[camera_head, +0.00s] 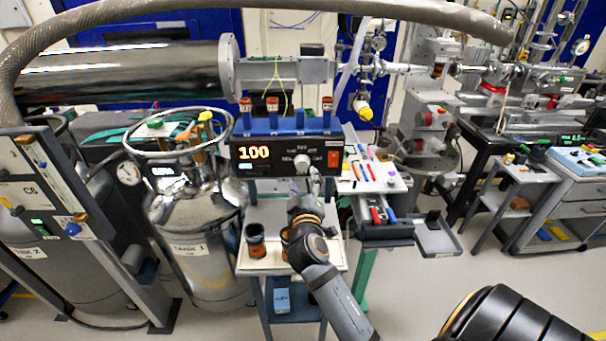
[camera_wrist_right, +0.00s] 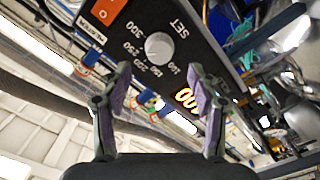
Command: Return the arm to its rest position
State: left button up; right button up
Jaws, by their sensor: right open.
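My right arm comes in from the bottom of the head view, and its gripper (camera_head: 314,180) is just below the front of a black control box (camera_head: 262,168) with a lit display reading 100. In the right wrist view, the two fingers of my right gripper (camera_wrist_right: 159,76) stand apart with nothing between them. The box's round grey dial knob (camera_wrist_right: 158,46) lies beyond the fingertips, apart from them. The knob also shows in the head view (camera_head: 302,162). My left gripper is not in view.
Orange-brown vials (camera_head: 272,104) stand in a blue rack on the box. A brown jar (camera_head: 255,240) stands on the small table below, left of my wrist. A steel tank (camera_head: 200,240) is at left.

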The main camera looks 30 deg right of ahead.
jog(key=shift+v, duration=0.85)
